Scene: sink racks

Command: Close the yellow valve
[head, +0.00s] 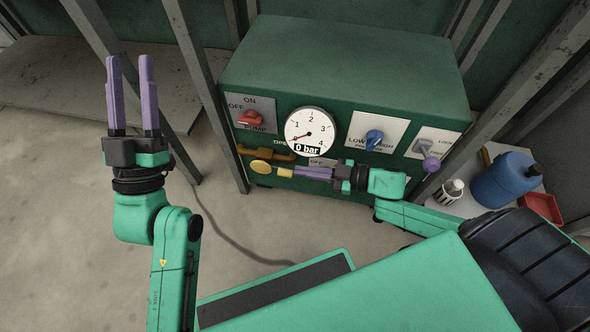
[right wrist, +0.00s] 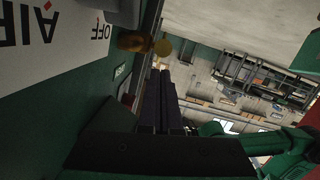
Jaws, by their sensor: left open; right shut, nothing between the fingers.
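The yellow valve (head: 260,167) is on the lower front of the green cabinet, below the gauge, with a brass-coloured pipe (head: 268,152) behind it. A short yellow piece (head: 284,173) points right from it. My right gripper (head: 299,172) is shut and empty, its purple fingertips at the right end of that piece; I cannot tell whether they touch. In the right wrist view, the valve's yellow round end (right wrist: 163,48) shows just beyond the fingertips (right wrist: 160,73). My left gripper (head: 131,60) is open and empty, raised left of the cabinet.
The cabinet (head: 345,60) carries a red pump switch (head: 251,119), a gauge (head: 309,133) reading 0 bar, a blue knob (head: 374,140) and a purple-tipped lever (head: 431,163). Metal posts stand beside it. A blue jug (head: 503,180) and red tray (head: 541,206) are at right.

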